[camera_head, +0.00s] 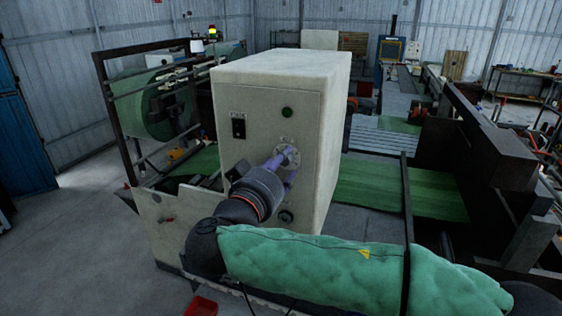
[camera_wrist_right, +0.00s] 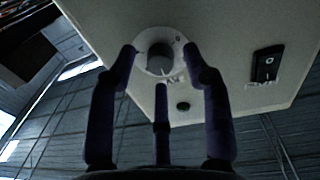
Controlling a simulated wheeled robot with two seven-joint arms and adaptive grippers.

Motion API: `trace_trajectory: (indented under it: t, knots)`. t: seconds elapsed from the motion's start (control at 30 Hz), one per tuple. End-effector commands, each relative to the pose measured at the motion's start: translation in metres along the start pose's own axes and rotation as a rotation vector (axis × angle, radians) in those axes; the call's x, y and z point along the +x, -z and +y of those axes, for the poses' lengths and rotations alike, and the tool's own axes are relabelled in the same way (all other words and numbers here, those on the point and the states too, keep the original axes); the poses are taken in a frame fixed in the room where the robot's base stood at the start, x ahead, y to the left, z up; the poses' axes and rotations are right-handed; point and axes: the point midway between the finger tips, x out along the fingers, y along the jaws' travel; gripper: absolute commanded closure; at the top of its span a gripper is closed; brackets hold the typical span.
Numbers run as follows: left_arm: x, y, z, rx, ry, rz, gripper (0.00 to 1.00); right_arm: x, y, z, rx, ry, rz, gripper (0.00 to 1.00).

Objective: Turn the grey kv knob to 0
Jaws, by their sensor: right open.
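The grey kv knob (camera_wrist_right: 159,59) sits on a round white dial plate (camera_wrist_right: 143,68) on the cabinet's front panel. In the right wrist view its KV lettering appears upside down. I cannot read the knob's setting. My right gripper (camera_head: 286,162) is open in front of the dial, its purple fingers pointing at the panel. In the wrist view two fingertips flank the knob and a third finger is below it. I cannot tell whether any finger touches it. In the head view the fingers largely hide the knob. My left gripper is not in view.
The pale cabinet (camera_head: 250,185) also carries a black rocker switch (camera_head: 238,126), a green button (camera_head: 287,112) and a lower black knob (camera_head: 286,215). Green sheeting (camera_head: 385,190) runs beside it to the right. A dark machine frame (camera_head: 113,110) stands to the left.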

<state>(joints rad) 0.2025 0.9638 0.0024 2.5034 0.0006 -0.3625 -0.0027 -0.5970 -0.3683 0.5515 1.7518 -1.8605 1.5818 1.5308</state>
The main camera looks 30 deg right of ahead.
Motion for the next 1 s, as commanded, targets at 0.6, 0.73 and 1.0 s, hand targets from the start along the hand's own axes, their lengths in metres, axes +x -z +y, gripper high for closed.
trace_trajectory:
  t: [0.6,0.73,1.0]
  knots:
    - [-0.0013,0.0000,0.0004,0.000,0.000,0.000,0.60,0.0082,-0.0004,-0.0002,0.000,0.001,-0.001,1.00]
    - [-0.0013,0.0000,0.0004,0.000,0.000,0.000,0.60,0.0082,-0.0007,-0.0003,-0.001,0.001,-0.001,1.00]
    - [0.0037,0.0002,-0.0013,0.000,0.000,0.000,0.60,0.0081,-0.0022,-0.0006,-0.043,0.000,0.000,1.00]
